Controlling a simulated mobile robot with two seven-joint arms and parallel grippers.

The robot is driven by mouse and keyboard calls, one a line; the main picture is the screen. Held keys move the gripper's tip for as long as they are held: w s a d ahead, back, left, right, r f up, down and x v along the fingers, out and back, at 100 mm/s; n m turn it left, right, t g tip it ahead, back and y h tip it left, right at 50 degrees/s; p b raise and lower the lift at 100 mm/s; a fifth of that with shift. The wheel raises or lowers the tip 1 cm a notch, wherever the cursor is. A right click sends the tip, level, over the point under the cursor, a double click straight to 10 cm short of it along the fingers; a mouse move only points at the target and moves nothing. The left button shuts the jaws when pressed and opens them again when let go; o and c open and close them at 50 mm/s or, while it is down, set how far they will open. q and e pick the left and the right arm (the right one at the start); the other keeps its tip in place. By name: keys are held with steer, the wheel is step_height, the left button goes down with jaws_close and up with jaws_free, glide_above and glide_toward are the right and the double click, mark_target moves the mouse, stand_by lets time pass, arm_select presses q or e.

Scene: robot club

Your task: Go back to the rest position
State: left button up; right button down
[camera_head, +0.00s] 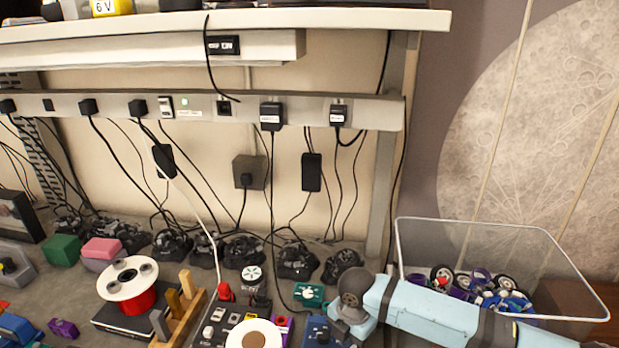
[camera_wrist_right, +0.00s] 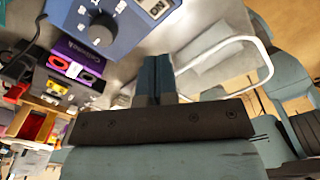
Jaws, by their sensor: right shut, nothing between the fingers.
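My right arm (camera_head: 430,310) comes in from the right in the head view, in front of the clear bin, and reaches over the bench. Its dark round joint is near the bottom middle, and I cannot make out the fingertips there. In the right wrist view my right gripper (camera_wrist_right: 154,62) is shut, with its two blue-grey fingers together and nothing between them. It points toward the bench, beside a blue box with a dark knob (camera_wrist_right: 101,30). I cannot tell the exact gap. My left gripper is in neither view.
A clear bin (camera_head: 400,245) with wheels and small parts stands at the right. A white-topped spool (camera_head: 128,278), a wooden rack (camera_head: 183,310) and a green block (camera_head: 62,249) crowd the bench. Plugs and hanging cables line the power strip (camera_head: 300,108) under the shelf (camera_head: 330,19).

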steer(key=s+a+m+t+y, duration=0.1)
steer(key=s+a+m+y, duration=0.1)
steer(key=s+m, duration=0.4)
steer(key=s+a+m+t+y, duration=0.1)
steer(key=s+a+m+y, duration=0.15)
steer(key=s, duration=0.65)
steer(key=s+d+r+m+t+h, duration=0.1)
steer(key=s+d+m+h, duration=0.1)
steer(key=s+d+m, duration=0.7)
steer(key=s+d+r+m+t+h, duration=0.1)
steer(key=s+d+m+h, duration=0.2)
steer(key=s+d+m, duration=0.65)
steer(key=w+a+f+n+t+y, duration=0.2)
steer(key=w+f+t, duration=0.5)
steer(key=f, duration=0.6)
steer(key=shift+w+a+f+n+y, duration=0.2)
steer(key=shift+w+a+n+y, duration=0.3)
steer(key=shift+w+a, duration=0.5)
steer(key=shift+w, duration=0.1)
